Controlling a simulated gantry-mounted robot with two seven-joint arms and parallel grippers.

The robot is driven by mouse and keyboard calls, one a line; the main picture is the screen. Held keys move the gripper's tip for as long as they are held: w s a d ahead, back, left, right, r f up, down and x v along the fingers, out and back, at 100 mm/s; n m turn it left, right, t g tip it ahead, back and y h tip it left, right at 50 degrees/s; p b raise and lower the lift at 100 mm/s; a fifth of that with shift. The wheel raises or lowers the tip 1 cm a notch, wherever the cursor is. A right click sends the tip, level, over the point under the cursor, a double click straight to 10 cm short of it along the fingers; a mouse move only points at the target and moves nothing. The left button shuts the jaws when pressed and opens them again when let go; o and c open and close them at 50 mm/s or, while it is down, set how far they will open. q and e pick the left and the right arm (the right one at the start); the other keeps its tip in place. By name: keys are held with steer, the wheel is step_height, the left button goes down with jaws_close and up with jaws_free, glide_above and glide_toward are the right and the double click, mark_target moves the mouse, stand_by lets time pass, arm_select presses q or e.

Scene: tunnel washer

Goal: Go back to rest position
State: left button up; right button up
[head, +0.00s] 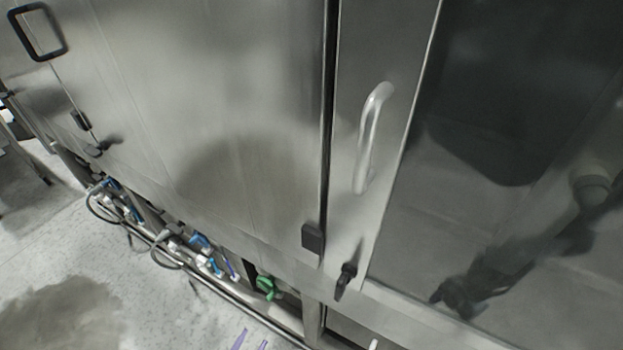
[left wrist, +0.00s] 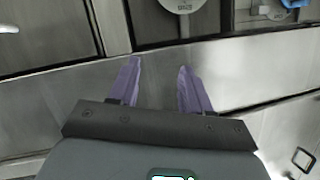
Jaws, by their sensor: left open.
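My left gripper (head: 252,342) shows only as two purple fingertips at the bottom edge of the head view. They are apart, with nothing seen between them. In the left wrist view the same gripper (left wrist: 159,75) has both purple fingers spread and empty in front of metal panels. I cannot tell its exact distance from them. My right gripper is not in view. A dark arm-like shape shows in the glossy door panel at the right of the head view and looks like a reflection.
The steel washer (head: 230,130) fills most of the head view, with a protruding door handle (head: 370,140) and a black latch (head: 345,279). Pipes and blue-handled valves (head: 200,242) and a green valve (head: 267,287) run along its base. Bare floor (head: 60,260) lies at lower left.

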arm_select(q)
steer(key=s+a+r+n+g+y+p, duration=0.2)
steer(key=s+a+r+n+g, duration=0.1)
steer(key=s+r+g, duration=0.3)
steer(key=s+a+r+n+g+y+p, duration=0.2)
steer(key=s+a+r+n+g+p, duration=0.15)
steer(key=s+r, duration=0.4)
step_height(320, 180, up, 35)
steer(key=p, duration=3.4)
steer(key=shift+s+f+m+g+p, duration=0.15)
steer(key=shift+f+m+g+p, duration=0.05)
steer(key=shift+m+g+p, duration=0.2)
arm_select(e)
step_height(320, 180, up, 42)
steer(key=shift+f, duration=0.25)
arm_select(q)
steer(key=shift+a, duration=0.1)
